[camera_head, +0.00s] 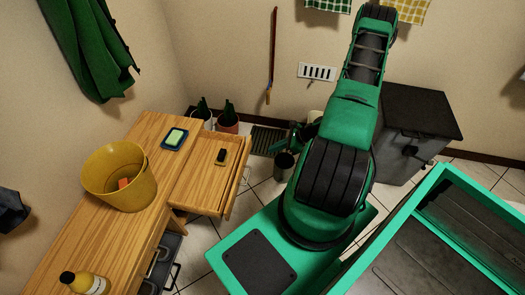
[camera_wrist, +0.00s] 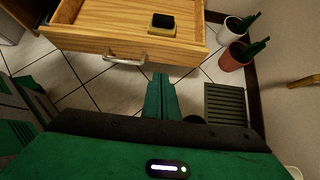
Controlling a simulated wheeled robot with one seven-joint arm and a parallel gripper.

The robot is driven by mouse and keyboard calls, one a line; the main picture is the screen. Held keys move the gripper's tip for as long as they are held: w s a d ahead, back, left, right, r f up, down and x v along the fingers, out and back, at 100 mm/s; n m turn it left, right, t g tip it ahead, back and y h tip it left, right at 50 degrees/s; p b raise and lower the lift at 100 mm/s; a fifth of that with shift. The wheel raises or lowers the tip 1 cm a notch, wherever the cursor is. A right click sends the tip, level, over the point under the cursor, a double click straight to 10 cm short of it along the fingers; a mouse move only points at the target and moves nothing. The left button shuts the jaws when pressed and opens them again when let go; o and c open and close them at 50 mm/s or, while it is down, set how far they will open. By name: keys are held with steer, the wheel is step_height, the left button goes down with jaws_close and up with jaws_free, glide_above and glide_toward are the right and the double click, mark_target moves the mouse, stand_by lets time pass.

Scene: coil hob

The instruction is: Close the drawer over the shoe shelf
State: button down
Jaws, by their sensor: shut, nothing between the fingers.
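The wooden drawer (camera_head: 197,186) stands pulled out from the right side of the wooden bench. A black and yellow sponge (camera_head: 220,157) lies in it. In the wrist view, the drawer's front (camera_wrist: 90,41) spans the top, with a pale metal handle (camera_wrist: 124,62) on it. My gripper (camera_wrist: 161,77) is shut and empty. Its fingertips appear just in front of the drawer front, right of the handle; I cannot tell whether they touch it. In the head view, my arm hides part of the gripper. The shoe shelf cannot be clearly made out.
On the bench (camera_head: 104,228) are a yellow bucket (camera_head: 117,181), a green sponge on a blue dish (camera_head: 174,138) and a bottle (camera_head: 84,283). Potted plants (camera_head: 227,121) stand beyond the drawer by the wall. A dark grate (camera_wrist: 227,105) lies on the tiled floor. A dark cabinet (camera_head: 405,140) stands right.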

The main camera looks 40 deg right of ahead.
glide_toward(246, 156)
step_height(246, 156, down, 3)
steer(key=shift+w+a+r, duration=0.1)
steer(key=shift+w+a, duration=1.2)
steer(key=shift+a, duration=0.05)
